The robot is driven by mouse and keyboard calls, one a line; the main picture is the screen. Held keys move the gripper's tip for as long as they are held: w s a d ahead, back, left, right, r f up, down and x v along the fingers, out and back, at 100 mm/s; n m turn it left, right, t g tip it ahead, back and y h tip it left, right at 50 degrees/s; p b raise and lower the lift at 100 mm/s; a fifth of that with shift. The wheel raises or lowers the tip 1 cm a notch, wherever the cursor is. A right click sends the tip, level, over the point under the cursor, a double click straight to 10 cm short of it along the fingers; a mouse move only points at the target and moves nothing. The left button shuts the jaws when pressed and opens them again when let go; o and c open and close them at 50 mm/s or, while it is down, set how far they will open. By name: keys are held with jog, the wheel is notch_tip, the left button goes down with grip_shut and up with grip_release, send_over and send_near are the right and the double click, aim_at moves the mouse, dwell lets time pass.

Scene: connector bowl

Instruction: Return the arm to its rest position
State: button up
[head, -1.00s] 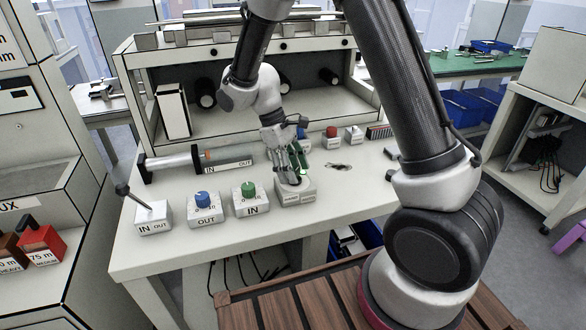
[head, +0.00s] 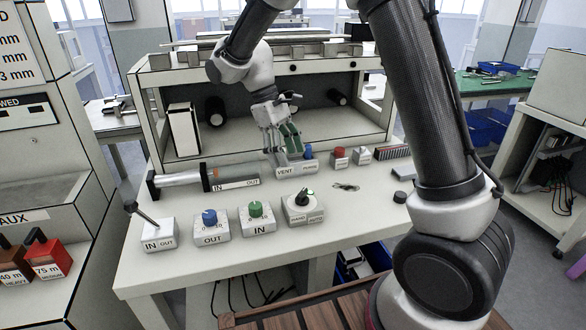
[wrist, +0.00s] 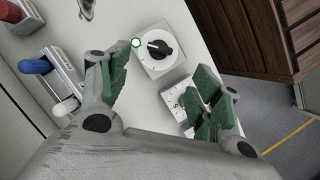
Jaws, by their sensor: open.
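A box with a black rotary knob (head: 303,205) marked HAND and AUTO stands near the bench's front edge. The same knob box shows between and beyond the fingers in the wrist view (wrist: 160,48). My gripper is apart from it.
Blue (head: 210,222) and green (head: 256,215) knob boxes and a lever box (head: 155,231) stand along the front left. A cylinder (head: 215,178) lies behind them. The vent/purge box (head: 297,168), a red button (head: 340,155) and a shelf (head: 260,65) are at the back.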

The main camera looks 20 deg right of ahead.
jog(key=shift+w+a+r, duration=0.15)
jog(key=shift+r, duration=0.3)
jog(key=s+d+r+m+t+y, duration=0.1)
jog(key=s+d+r+m+t, duration=0.2)
jog(key=s+d+r, duration=0.3)
jog(key=s+d+r+m+t+y, duration=0.2)
jog(key=s+d+r+m+t, duration=0.2)
jog(key=s+d, duration=0.8)
jog(key=shift+s+d+r+m+t, duration=0.3)
jog(key=shift+s+r+m, duration=0.6)
jog(key=shift+s, duration=1.45)
